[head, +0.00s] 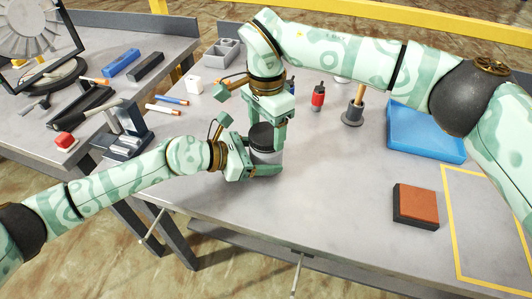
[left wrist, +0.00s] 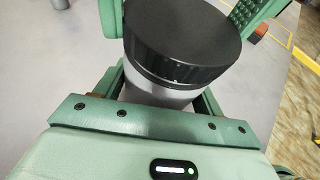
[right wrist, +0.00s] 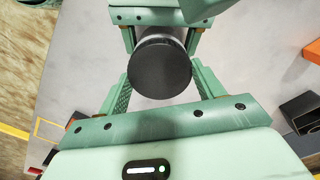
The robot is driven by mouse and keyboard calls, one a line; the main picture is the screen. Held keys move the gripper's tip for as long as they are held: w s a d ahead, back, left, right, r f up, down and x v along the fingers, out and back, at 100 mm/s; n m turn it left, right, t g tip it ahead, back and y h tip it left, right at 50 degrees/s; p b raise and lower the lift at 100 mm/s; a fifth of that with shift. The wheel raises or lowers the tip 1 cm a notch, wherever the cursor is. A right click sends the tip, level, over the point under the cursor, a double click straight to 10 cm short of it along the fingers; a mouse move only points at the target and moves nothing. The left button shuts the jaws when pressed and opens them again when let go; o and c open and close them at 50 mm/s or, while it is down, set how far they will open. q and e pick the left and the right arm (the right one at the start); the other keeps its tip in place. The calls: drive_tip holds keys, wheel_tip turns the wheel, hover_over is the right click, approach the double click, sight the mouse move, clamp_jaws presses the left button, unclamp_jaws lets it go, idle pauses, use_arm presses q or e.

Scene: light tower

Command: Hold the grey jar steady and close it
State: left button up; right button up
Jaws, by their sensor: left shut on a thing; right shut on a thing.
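The grey jar (head: 266,157) stands upright near the table's front left edge, and its grey body also shows in the left wrist view (left wrist: 160,93). A black ribbed lid (head: 261,136) is on top of it; it shows large in the left wrist view (left wrist: 185,38) and from above in the right wrist view (right wrist: 160,70). I cannot tell how tightly it sits. My left gripper (head: 262,170) is shut on the jar's body from the side, low down. My right gripper (head: 266,120) comes from above and is shut on the lid, a finger on each side.
A blue tray (head: 428,145) and an orange-topped block (head: 416,203) lie to the right. The table's front middle is clear.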

drive_tip(key=m, duration=1.8)
drive_tip(key=shift+m, duration=0.4)
drive_tip(key=m, duration=0.2)
drive_tip(key=shift+m, duration=0.4)
drive_tip(key=m, duration=0.6)
drive_tip(key=shift+a, duration=0.1)
drive_tip(key=m, duration=0.9)
drive_tip(key=shift+m, duration=0.4)
drive_tip(key=m, duration=0.6)
drive_tip(key=shift+w+f, duration=0.1)
drive_tip(key=o, duration=1.1)
